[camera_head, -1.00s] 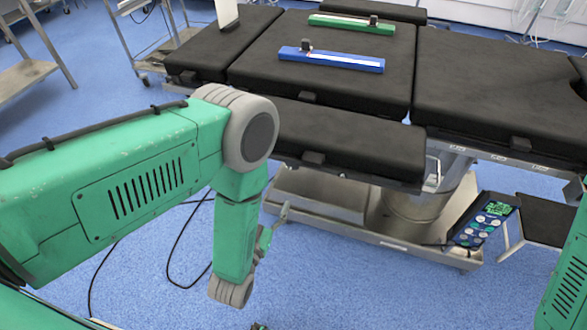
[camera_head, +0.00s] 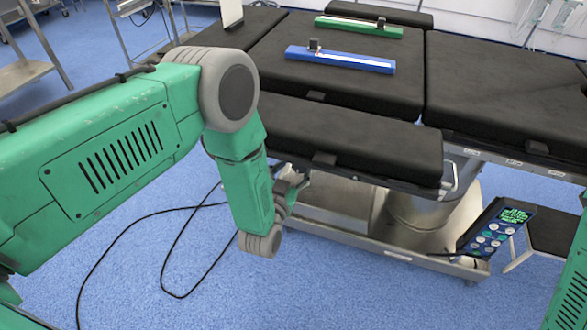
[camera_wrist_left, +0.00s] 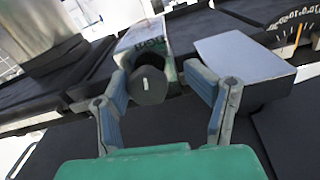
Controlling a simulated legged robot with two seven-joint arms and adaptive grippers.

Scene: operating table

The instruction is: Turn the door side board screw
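In the left wrist view a dark round screw knob (camera_wrist_left: 148,86) with a short white mark on its face is close ahead. My left gripper (camera_wrist_left: 159,76) is open, with its two blue-padded fingers well apart. The knob shows between the fingers, nearer the left one; I cannot tell if they touch. In the head view the left gripper (camera_head: 291,186) is partly hidden behind my forearm, low beside the near side board (camera_head: 375,140). A small black knob (camera_head: 325,158) shows on that board's front edge; I cannot tell if it is the same knob. My right gripper is out of view.
The black operating table carries a blue bar (camera_head: 350,62) and a green bar (camera_head: 345,23). Its metal base (camera_head: 340,208) is below. A keypad pendant (camera_head: 497,230) hangs at the right. A black cable (camera_head: 150,215) lies on open blue floor.

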